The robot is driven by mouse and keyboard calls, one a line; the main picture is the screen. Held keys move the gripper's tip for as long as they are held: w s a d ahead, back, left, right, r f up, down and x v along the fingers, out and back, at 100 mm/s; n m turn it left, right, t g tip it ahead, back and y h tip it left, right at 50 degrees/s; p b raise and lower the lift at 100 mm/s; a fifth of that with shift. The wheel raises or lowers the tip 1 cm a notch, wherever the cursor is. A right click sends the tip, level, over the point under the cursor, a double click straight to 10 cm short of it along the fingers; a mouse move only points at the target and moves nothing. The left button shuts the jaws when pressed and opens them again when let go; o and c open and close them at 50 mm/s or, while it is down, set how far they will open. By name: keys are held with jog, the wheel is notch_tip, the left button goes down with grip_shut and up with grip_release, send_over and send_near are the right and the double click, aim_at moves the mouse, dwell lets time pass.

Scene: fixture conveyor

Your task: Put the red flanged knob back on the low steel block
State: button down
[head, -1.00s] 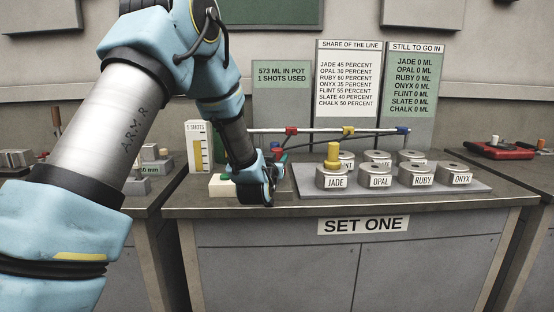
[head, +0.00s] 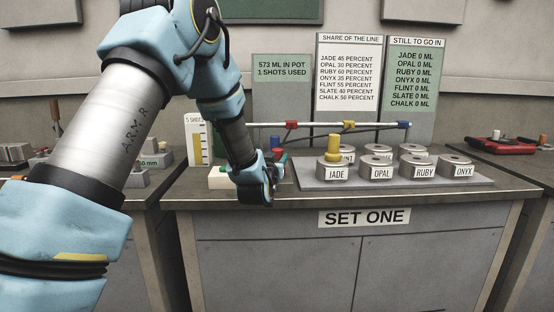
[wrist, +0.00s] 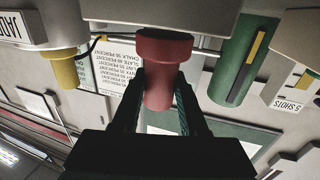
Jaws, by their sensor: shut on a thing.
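The red flanged knob (wrist: 165,75) is between the fingers of my gripper (wrist: 160,112) in the wrist view, which is upside down. My gripper is shut on it. The knob's wide flange is close to the face of a pale grey block (wrist: 205,14), which appears to be the low steel block; I cannot tell whether they touch. In the head view my gripper (head: 268,188) is low over the bench, left of the labelled blocks, and covers most of the knob and what is under it.
A yellow knob (head: 333,148) stands on the JADE block (head: 337,173), on a grey tray (head: 400,181) right of my gripper. A green cylinder (wrist: 240,62) stands close beside the red knob. A cream block (head: 220,182) is left of my gripper.

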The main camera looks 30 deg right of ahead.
jog(key=shift+f+b, duration=0.35)
jog(key=shift+f, duration=0.05)
jog(key=shift+c, duration=1.8)
grip_release()
jog(key=b+v, duration=0.2)
jog(key=v, duration=0.8)
jog(key=shift+s+a, duration=0.25)
jog(key=shift+s, duration=0.05)
